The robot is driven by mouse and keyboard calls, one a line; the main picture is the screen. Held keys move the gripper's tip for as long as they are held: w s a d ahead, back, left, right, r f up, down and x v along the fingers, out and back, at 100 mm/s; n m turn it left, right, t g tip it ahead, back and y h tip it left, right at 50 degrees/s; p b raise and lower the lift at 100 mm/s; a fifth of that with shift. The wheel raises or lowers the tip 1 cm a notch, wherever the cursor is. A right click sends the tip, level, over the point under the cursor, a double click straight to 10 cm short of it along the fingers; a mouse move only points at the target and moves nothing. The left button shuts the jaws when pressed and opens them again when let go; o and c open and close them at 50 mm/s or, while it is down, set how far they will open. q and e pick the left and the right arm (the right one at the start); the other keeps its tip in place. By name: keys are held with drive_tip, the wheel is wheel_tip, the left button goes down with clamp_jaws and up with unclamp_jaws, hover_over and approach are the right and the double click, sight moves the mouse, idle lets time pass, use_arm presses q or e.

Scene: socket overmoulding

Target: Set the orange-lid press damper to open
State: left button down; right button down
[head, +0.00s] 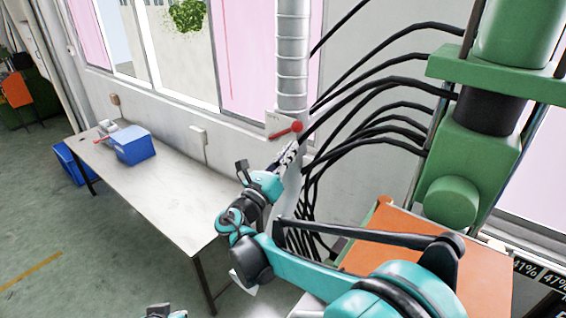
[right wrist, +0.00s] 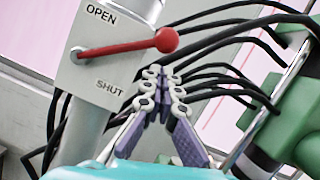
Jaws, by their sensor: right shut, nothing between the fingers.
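The damper plate (head: 278,122) is a pale box on the grey duct, left of the green press (head: 470,165) with its orange lid (head: 390,222). In the right wrist view the plate (right wrist: 105,55) reads OPEN at the top and SHUT at the bottom. Its red lever (right wrist: 125,47) points right and slightly up, between the two words, ending in a round knob (right wrist: 166,40). My right gripper (right wrist: 160,75) is shut and empty, just below the knob; I cannot tell if it touches. In the head view the right gripper (head: 289,153) is below the lever (head: 285,131).
Black hoses (head: 375,95) run from the press to the duct (head: 292,60), close behind my right gripper. A long table (head: 165,190) with a blue bin (head: 134,146) stands at the left. A small teal and grey part of mine shows at the bottom edge.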

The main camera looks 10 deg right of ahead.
drive_tip(key=shift+w+d+r, duration=0.1)
drive_tip(key=shift+w+r, duration=0.3)
drive_tip(key=shift+r, duration=0.45)
drive_tip(key=shift+r, duration=0.1)
drive_tip(key=shift+w+r+n, duration=0.1)
drive_tip(key=shift+r+n, duration=0.1)
drive_tip(key=shift+n, duration=0.3)
